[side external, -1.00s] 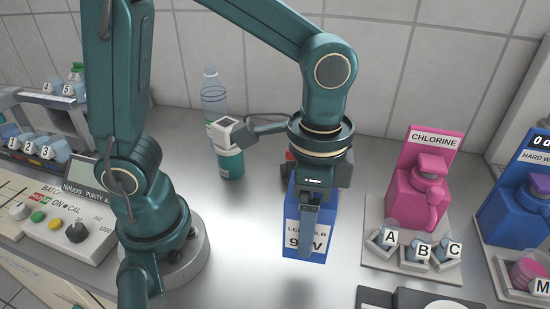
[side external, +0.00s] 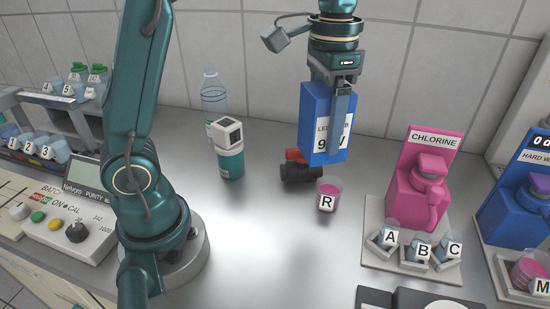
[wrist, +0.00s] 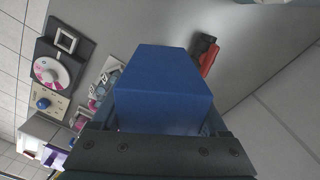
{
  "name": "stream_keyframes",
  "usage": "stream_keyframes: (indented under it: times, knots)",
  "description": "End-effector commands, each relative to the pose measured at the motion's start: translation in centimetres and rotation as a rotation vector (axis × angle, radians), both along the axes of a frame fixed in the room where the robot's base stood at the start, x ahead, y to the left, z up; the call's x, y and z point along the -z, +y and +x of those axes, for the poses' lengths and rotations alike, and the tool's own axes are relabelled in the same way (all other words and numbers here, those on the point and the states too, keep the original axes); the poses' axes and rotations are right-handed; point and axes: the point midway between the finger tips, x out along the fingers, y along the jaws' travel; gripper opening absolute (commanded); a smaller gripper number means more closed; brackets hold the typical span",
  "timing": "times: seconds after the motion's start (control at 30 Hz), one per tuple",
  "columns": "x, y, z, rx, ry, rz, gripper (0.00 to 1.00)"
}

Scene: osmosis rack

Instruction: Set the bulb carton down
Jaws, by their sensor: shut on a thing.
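The bulb carton (side external: 316,125) is a blue box with a white label reading "LED" and "9 W". My gripper (side external: 341,88) is shut on it from above and holds it upright, raised over the bench behind the cup marked R. In the wrist view the carton (wrist: 163,85) fills the middle, held in front of my gripper (wrist: 165,125). The carton's far side is hidden in the side view.
Below the carton are a black valve with a red handle (side external: 298,165) and the pink cup marked R (side external: 328,195). A bottle (side external: 229,150) stands left. The pink chlorine unit (side external: 420,185) with cups A, B and C stands right. The bench's front middle (side external: 270,250) is clear.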

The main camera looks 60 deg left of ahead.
Motion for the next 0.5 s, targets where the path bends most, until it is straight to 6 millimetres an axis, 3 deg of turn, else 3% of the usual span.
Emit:
stream_keyframes:
  times: [0.2, 0.5]
  knots:
    - [-0.6, 4.6, 3.9, -0.275, 0.001, 0.001, 0.21]
    - [0.1, 12.4, 6.7, -0.616, 0.002, 0.000, 0.21]
